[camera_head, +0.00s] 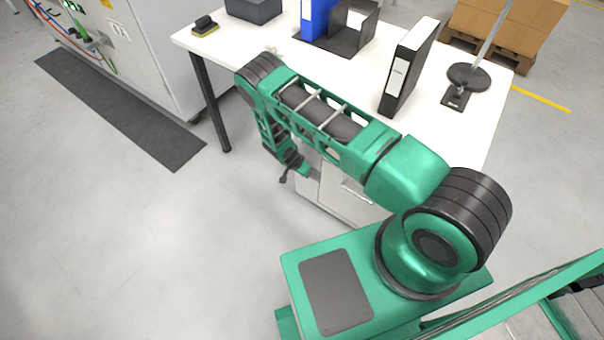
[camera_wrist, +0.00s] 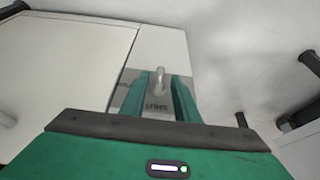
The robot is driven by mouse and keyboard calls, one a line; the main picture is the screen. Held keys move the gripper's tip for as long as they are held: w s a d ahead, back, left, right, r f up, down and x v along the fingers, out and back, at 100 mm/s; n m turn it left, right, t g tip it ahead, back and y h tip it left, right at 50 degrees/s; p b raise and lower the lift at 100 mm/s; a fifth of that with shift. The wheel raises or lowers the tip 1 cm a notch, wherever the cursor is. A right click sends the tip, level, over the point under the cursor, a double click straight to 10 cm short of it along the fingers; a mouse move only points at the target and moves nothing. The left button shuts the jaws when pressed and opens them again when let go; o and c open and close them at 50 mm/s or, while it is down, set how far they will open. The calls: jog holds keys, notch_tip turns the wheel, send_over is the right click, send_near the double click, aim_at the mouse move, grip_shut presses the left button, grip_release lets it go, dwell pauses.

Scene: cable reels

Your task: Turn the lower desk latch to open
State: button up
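In the wrist view, a small pale latch (camera_wrist: 160,76) sits on a grey plate marked SHUT (camera_wrist: 156,103), on a narrow light strip of the desk's cabinet front. My gripper (camera_wrist: 162,84) points at it with two green fingers apart, one on each side of the latch. I see a gap between fingers and latch; whether they touch it I cannot tell. In the head view, my gripper (camera_head: 309,174) is low at the left side of the cabinet (camera_head: 340,190) under the white desk (camera_head: 225,45). The latch is hidden there by my arm.
A black binder (camera_head: 408,68), a blue binder (camera_head: 315,17) and a dark stand base (camera_head: 468,77) stand on the desk. A dark desk leg (camera_head: 210,100) is left of my arm. A dark mat (camera_head: 120,108) lies by a grey machine.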

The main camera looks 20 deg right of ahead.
jog(key=shift+w+d+f, duration=0.1)
jog(key=shift+d+f, duration=0.1)
jog(key=shift+f, duration=0.25)
grip_shut()
